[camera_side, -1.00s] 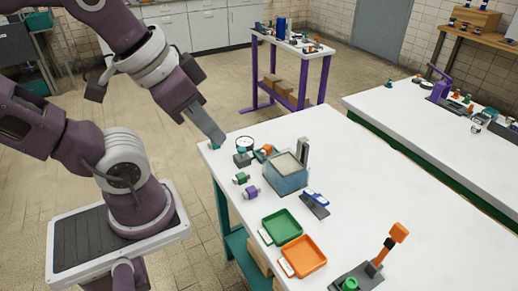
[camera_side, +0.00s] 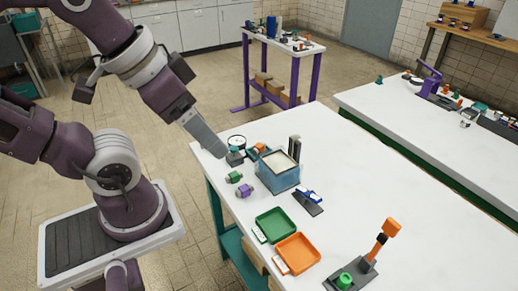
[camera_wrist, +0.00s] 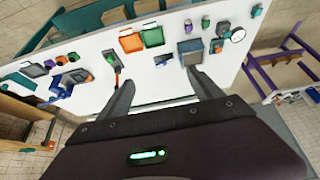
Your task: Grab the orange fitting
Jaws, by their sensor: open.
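The orange fitting (camera_side: 260,147) is a small orange piece on the white table, behind the blue open-topped box (camera_side: 275,177) and near the round gauge (camera_side: 237,142). In the wrist view the orange fitting (camera_wrist: 217,46) lies right of the box (camera_wrist: 190,58). My gripper (camera_side: 222,155) hangs over the far left part of the table, left of the fitting and apart from it. In the wrist view my gripper's two fingers (camera_wrist: 161,80) are spread with nothing between them. Part of the fitting is hidden in the side view by the things around it.
A green fitting (camera_side: 234,177) and a purple fitting (camera_side: 244,191) lie left of the box. A green tray (camera_side: 275,224) and an orange tray (camera_side: 298,253) sit nearer the front. A lever device with an orange handle (camera_side: 390,227) stands at the front right. The table's right side is clear.

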